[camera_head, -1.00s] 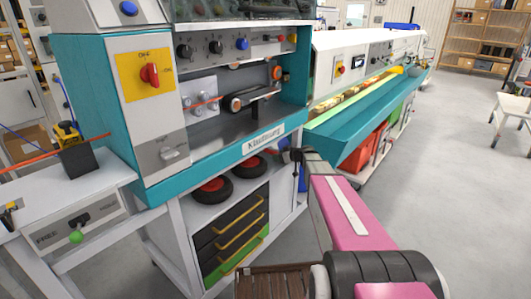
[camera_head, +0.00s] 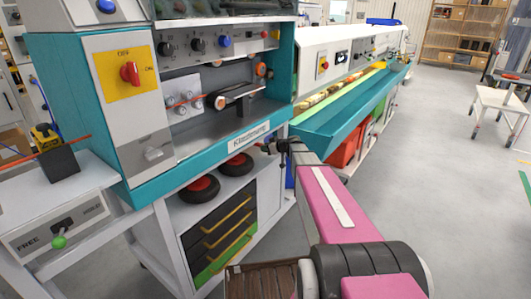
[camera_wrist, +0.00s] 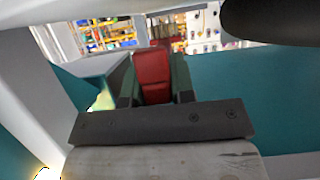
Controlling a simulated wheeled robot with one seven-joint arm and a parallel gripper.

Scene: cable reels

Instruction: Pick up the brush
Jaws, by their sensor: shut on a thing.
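In the wrist view, my gripper (camera_wrist: 153,92) shows dark fingers shut on both sides of a red piece, seemingly the brush (camera_wrist: 153,75). Only this red part shows; bristles cannot be made out. In the head view my gripper (camera_head: 286,149) is small and dark at the far end of my pink arm. It appears in front of the machine's lower right corner, near the shelf opening. What it holds is too small to tell there.
A teal and white machine (camera_head: 152,190) stands close on the left, with black wheels (camera_head: 237,164) and drawers (camera_head: 222,232) below. A teal trough (camera_head: 345,118) runs off behind. A side table (camera_head: 50,200) stands at left. The floor (camera_head: 440,180) at right is open.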

